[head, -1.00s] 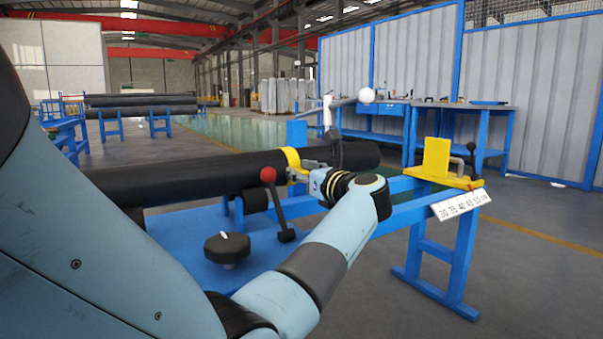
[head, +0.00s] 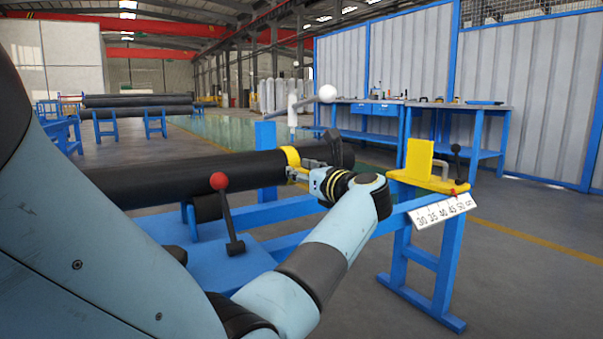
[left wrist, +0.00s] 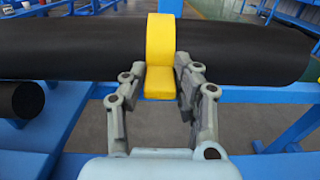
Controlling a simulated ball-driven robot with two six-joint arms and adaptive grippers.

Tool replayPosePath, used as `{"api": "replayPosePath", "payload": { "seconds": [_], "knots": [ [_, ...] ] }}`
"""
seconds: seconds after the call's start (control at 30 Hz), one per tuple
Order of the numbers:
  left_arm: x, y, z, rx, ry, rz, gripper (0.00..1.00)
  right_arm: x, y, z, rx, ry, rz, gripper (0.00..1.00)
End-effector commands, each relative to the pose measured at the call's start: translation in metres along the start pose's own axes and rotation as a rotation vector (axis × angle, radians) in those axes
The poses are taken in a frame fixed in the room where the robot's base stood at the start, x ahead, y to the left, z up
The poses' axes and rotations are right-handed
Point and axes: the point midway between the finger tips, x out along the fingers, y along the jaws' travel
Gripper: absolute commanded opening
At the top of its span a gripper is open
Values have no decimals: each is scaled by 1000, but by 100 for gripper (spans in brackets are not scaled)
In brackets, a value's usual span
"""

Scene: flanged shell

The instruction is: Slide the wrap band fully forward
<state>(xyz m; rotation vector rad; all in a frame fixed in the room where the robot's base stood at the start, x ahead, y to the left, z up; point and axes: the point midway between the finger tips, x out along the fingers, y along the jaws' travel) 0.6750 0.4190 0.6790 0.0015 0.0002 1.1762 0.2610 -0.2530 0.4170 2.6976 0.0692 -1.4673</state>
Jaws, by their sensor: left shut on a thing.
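The wrap band (head: 292,155) is a yellow ring around a long black pipe (head: 190,175), with a block-like tab on its near side. It also shows in the left wrist view (left wrist: 160,38), with the bare pipe on both sides. My left gripper (head: 299,173) is shut on the band's tab, one finger on each side, as the left wrist view (left wrist: 161,84) shows. In the head view the band is a short way left of the pipe's right end. The far side of the band is hidden. My right gripper is not in view.
A red-knobbed lever (head: 221,205) stands on the blue frame in front of the pipe. A white-ball lever (head: 326,94) rises behind it. A yellow stop plate (head: 418,162) with a numbered scale (head: 442,212) stands at the right, apart from the pipe. Open floor lies right.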

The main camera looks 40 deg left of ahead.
Motion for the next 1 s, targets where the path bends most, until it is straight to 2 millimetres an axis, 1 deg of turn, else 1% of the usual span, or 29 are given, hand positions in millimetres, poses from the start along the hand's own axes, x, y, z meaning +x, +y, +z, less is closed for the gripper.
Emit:
{"api": "replayPosePath", "payload": {
  "seconds": [0.1,0.13,0.3,0.53,0.63,0.67,0.9,1.0],
  "knots": [
    [0,0,0,-1,1,0,0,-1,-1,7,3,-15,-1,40],
    [0,0,0,-1,1,0,30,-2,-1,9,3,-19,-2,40],
    [0,0,0,-1,1,1,52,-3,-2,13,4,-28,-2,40],
    [0,0,0,-1,1,2,52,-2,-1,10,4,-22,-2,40],
    [-5,0,-1,-1,2,1,52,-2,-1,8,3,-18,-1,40],
    [-8,0,-1,-1,2,1,52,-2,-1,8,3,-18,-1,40],
    [-50,-1,-1,-2,5,0,52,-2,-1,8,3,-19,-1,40],
    [-64,-1,-2,-1,4,0,52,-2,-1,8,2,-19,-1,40]
  ]
}}
